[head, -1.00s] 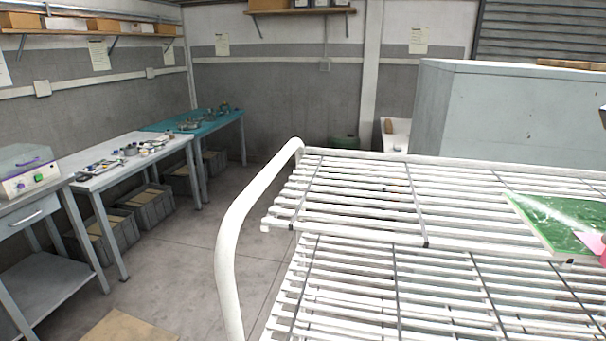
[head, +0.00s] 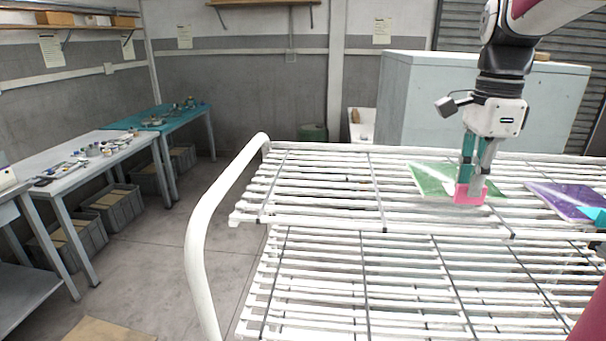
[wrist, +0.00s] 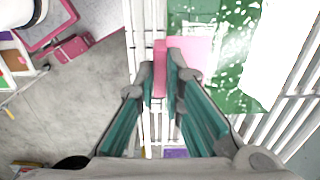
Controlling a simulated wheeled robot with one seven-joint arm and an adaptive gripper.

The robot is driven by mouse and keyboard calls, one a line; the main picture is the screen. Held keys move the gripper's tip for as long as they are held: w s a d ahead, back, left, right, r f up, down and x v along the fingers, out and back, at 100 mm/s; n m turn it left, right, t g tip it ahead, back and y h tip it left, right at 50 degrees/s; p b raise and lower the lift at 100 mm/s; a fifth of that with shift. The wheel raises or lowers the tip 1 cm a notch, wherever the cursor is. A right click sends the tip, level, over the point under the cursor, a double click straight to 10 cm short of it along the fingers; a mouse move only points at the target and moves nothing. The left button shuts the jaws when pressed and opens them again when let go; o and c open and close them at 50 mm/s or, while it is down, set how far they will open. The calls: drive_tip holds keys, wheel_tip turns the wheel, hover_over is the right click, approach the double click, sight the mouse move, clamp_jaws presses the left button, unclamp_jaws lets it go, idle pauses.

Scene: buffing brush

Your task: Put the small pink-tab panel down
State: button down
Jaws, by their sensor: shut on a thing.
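The small panel (head: 432,180) is green with white speckles and has a pink tab (head: 470,194) at its near side. It appears flat over the upper white rack (head: 330,197); I cannot tell whether it touches the bars. My gripper (head: 471,182) points down from above and is shut on the pink tab. In the wrist view, my fingertips (wrist: 166,75) pinch an upright pink piece of the tab (wrist: 160,72). The green panel (wrist: 238,98) reaches away to the right there, with white glare over part of it. My fingers hide part of the tab.
A purple panel (head: 565,201) with a cyan tab (head: 596,216) lies to the right on the rack. The rack's bars left of the green panel are bare. A white curved rail (head: 205,225) bounds the rack's left end. A large grey cabinet (head: 420,105) stands behind.

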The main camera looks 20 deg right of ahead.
sight(466, 202)
drive_tip(key=shift+w+f, duration=0.1)
drive_tip(key=shift+w, duration=0.1)
drive_tip(key=shift+f+p, duration=0.4)
drive_tip(key=shift+f, duration=1.25)
drive_tip(key=c, duration=1.7)
unclamp_jaws()
drive_tip(key=shift+f, duration=0.1)
